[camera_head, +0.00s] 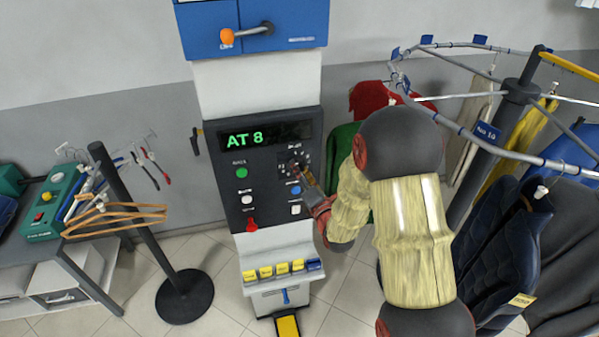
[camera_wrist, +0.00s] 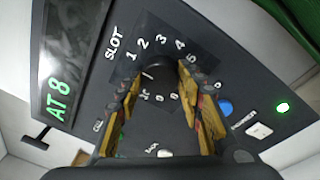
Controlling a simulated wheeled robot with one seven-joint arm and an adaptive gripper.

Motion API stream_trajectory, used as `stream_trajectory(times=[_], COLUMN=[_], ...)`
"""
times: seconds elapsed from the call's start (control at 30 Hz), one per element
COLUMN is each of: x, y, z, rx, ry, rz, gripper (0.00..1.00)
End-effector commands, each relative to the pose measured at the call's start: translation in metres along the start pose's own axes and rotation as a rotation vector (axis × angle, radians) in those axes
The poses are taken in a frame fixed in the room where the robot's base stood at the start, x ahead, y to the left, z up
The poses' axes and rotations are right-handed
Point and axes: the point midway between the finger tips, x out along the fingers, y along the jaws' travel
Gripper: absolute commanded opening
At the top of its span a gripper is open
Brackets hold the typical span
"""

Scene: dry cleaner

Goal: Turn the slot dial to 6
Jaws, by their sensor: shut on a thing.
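The slot dial (camera_wrist: 156,74) is a dark round knob in the wrist view, ringed by white numbers under the word SLOT. The numbers 1 to 5 and 8 to 10 show; the 6 and 7 are hard to make out behind my right finger. My gripper (camera_wrist: 160,88) is shut on the dial, one finger on each side. In the head view my gripper (camera_head: 304,177) reaches the panel from the lower right and covers much of the dial. The green display (camera_head: 264,136) reads "AT 8". I cannot tell the dial's pointer setting clearly.
The dark control panel (camera_head: 238,207) carries a green button (camera_head: 241,172), a blue button (camera_head: 294,189), white buttons and a red switch (camera_head: 251,225). A garment rail with hanging clothes stands right, beside my arm. A black post (camera_head: 137,210) and hanger table stand left.

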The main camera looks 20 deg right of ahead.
Motion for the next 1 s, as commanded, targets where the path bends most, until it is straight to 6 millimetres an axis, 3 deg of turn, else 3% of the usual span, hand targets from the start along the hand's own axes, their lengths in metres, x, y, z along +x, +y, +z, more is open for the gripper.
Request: stream_trajectory(times=[0.47, 1.0], x=[0.0001, -0.0001], y=[-0.0044, -0.0069], z=[-0.0027, -0.0057], rx=[0.131, 0.608], ry=[-0.012, -0.045], rz=[0.017, 0.069], gripper=[0.12, 0.12])
